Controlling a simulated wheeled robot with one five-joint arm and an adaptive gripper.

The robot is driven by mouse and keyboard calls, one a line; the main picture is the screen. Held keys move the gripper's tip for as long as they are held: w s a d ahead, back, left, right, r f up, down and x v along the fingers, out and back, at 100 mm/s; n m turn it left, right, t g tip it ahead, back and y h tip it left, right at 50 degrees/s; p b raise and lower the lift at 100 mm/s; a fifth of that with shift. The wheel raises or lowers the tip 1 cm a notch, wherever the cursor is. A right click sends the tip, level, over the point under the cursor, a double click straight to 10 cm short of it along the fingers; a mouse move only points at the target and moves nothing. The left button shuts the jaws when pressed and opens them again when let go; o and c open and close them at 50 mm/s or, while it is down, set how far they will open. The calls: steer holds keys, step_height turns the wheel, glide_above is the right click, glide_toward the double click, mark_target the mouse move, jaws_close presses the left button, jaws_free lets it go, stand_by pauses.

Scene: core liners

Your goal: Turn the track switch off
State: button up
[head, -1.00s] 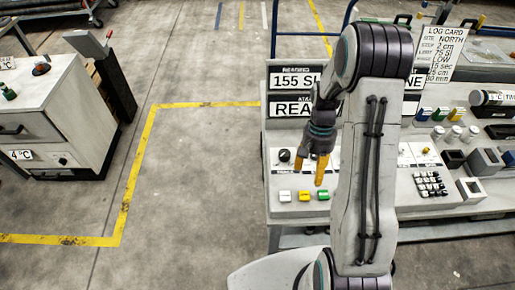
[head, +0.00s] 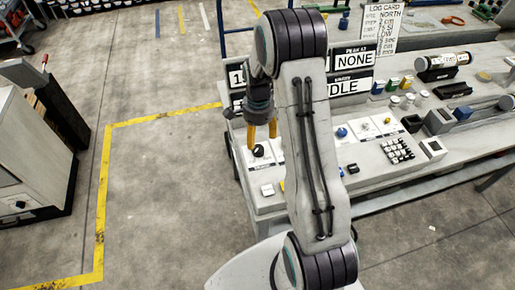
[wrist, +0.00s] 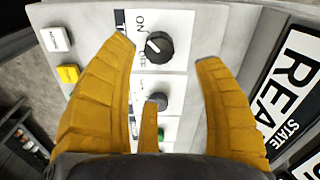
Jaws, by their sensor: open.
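The black rotary switch (wrist: 160,46) sits on a white plate marked ON and OFF in the wrist view. A white mark shows on its upper left side, but its exact setting is hard to tell. In the head view the black knob (head: 258,151) is at the left end of the control desk. My gripper (head: 261,141) is open above it, its yellow fingers pointing down. In the wrist view my gripper (wrist: 165,54) has one finger on either side of the knob, the left tip closer; contact cannot be told.
A white button (wrist: 54,38) and yellow button (wrist: 68,73) are at left. Display signs (head: 350,58) stand behind the desk. A keypad (head: 397,150) is to the right. Floor left of the desk is clear.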

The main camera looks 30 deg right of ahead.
mark_target(258, 148)
steer(key=shift+f, duration=0.55)
steer(key=shift+f+p, duration=0.75)
steer(key=shift+f, duration=2.35)
steer(key=c, duration=1.2)
